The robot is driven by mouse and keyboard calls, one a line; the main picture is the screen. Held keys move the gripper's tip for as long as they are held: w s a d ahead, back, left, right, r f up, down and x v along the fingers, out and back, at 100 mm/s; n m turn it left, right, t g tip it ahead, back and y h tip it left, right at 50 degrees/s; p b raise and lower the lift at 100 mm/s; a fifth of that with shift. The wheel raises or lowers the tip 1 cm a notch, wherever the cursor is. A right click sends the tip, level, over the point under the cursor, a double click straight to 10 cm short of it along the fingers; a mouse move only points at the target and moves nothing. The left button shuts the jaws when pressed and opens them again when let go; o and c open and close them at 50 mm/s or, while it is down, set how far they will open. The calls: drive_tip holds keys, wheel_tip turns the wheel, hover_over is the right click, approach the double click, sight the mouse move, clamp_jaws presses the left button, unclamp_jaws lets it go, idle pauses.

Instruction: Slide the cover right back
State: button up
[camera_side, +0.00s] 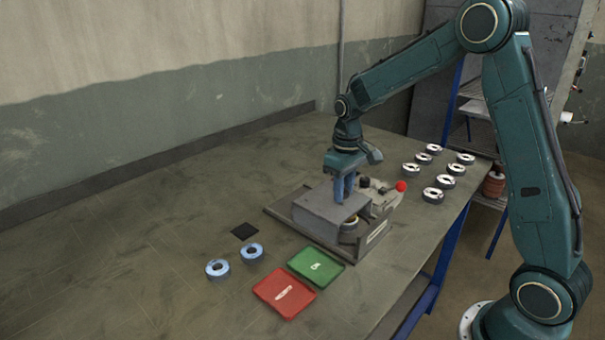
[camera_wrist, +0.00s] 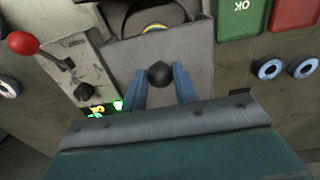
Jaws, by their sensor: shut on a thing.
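The cover (camera_side: 322,208) is a grey metal box-like hood on the fixture (camera_side: 283,217) in the side view. My gripper (camera_side: 344,196) points down at the cover. Its blue fingers (camera_wrist: 160,85) stand on either side of the knob and are shut on it. A disc (camera_side: 350,223) shows partly at the cover's front right edge. In the wrist view a yellow-ringed part (camera_wrist: 153,28) shows beyond the cover's edge; the rest is hidden.
A red-knobbed lever (camera_side: 401,186) stands right of the cover. Green (camera_side: 316,265) and red (camera_side: 284,292) trays lie in front. Two blue discs (camera_side: 217,268) and a black square (camera_side: 244,231) lie to the left. Several white-marked discs (camera_side: 433,195) stand at the back right. The left tabletop is clear.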

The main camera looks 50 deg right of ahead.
hover_over(314, 191)
drive_tip(key=shift+r, duration=0.1)
drive_tip(key=o, duration=0.3)
drive_tip(key=shift+w, duration=0.1)
drive_tip(key=o, duration=0.5)
drive_tip(key=shift+c, duration=0.2)
idle(0.5)
drive_tip(key=shift+r, duration=0.1)
wheel_tip(314, 191, up, 8)
idle(1.0)
idle(0.4)
